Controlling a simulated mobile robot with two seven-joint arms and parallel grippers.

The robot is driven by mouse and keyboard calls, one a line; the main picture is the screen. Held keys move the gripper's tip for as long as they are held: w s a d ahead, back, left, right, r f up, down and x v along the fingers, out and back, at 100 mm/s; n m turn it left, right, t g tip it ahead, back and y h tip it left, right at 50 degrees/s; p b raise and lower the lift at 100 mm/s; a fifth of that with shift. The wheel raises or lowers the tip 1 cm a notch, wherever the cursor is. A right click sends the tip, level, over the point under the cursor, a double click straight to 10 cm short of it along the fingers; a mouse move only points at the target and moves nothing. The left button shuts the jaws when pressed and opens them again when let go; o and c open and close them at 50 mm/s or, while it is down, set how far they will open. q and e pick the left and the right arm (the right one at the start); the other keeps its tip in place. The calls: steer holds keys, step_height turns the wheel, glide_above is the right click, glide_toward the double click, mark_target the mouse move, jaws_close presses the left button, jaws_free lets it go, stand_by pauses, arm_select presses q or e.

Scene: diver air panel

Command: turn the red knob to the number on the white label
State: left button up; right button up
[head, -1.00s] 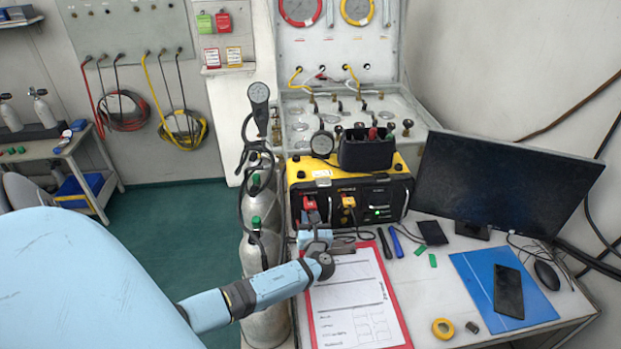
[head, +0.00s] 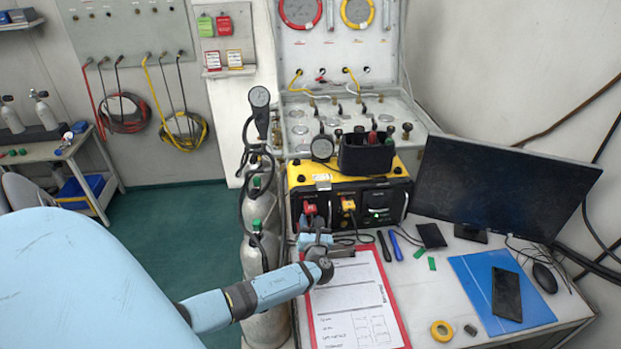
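The red knob (head: 310,209) is on the left of the black front of the yellow-topped panel box (head: 352,190). A small white label (head: 323,178) is on the box's yellow top edge, above the knob; its writing is too small to read. My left gripper (head: 312,236) is just below the red knob, in front of the box and over the top of the clipboard. Its fingers are small and partly hidden by my wrist, so I cannot tell their opening or whether they touch the knob. My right gripper is not in view.
A yellow knob (head: 348,203) is right of the red one. A clipboard (head: 360,300) lies on the table under my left wrist. Gas cylinders (head: 262,245) stand close left. A black holder (head: 366,155) sits on the box; a monitor (head: 502,185) stands right.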

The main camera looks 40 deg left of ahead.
arm_select(q)
steer(key=b+v, duration=0.2)
steer(key=v, duration=1.1)
steer(key=shift+s+d+r, duration=0.1)
steer(key=shift+s+d, duration=0.2)
steer(key=shift+d, duration=0.1)
